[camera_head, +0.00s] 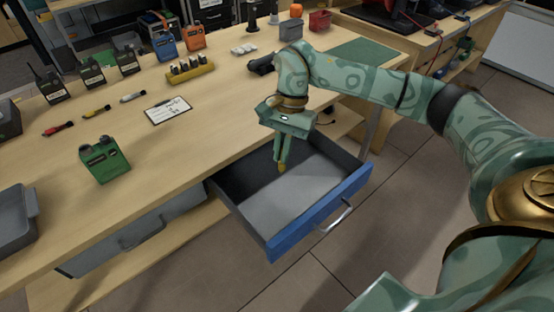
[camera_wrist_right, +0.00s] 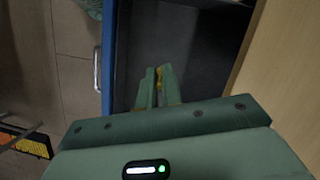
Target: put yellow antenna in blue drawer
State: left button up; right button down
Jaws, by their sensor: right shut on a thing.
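My right gripper (camera_head: 281,165) points down over the open blue drawer (camera_head: 323,212). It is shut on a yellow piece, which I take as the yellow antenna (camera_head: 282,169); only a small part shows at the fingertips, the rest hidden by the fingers. The yellow also shows between the fingertips in the right wrist view (camera_wrist_right: 158,74). The drawer has a blue front, a silver handle and a grey inside that looks empty. Its blue front shows in the right wrist view too (camera_wrist_right: 109,55). Another slim yellow piece with a dark end (camera_head: 97,111) lies on the bench. My left gripper is not in view.
On the bench (camera_head: 215,130) lie a red piece (camera_head: 57,129), a white piece (camera_head: 132,96) and a clipboard (camera_head: 167,110). A green device (camera_head: 104,160), several radios and a yellow battery rack (camera_head: 190,70) stand there. A grey drawer (camera_head: 120,238) is left of the blue one.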

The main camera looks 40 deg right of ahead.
jog(key=w+d+f+b, duration=0.1)
jog(key=w+f, duration=0.1)
jog(key=f, duration=0.1)
jog(key=w+d+f+b, duration=0.1)
jog(key=w+f+b, duration=0.1)
jog(key=f, duration=0.1)
jog(key=w+d+f+b, duration=0.1)
jog(key=w+f+b, duration=0.1)
jog(key=w+f, duration=0.1)
jog(key=shift+d+f, duration=0.4)
jog(key=shift+f, duration=0.2)
jog(key=shift+f+b, duration=0.3)
jog(key=shift+b, duration=0.1)
jog(key=shift+r, duration=0.2)
jog(key=shift+f, duration=0.1)
jog(key=c, duration=1.6)
grip_release()
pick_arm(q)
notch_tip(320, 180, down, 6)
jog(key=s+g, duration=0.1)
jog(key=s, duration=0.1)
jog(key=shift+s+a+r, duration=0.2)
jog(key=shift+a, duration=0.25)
pick_arm(e)
jog(key=shift+o, duration=0.2)
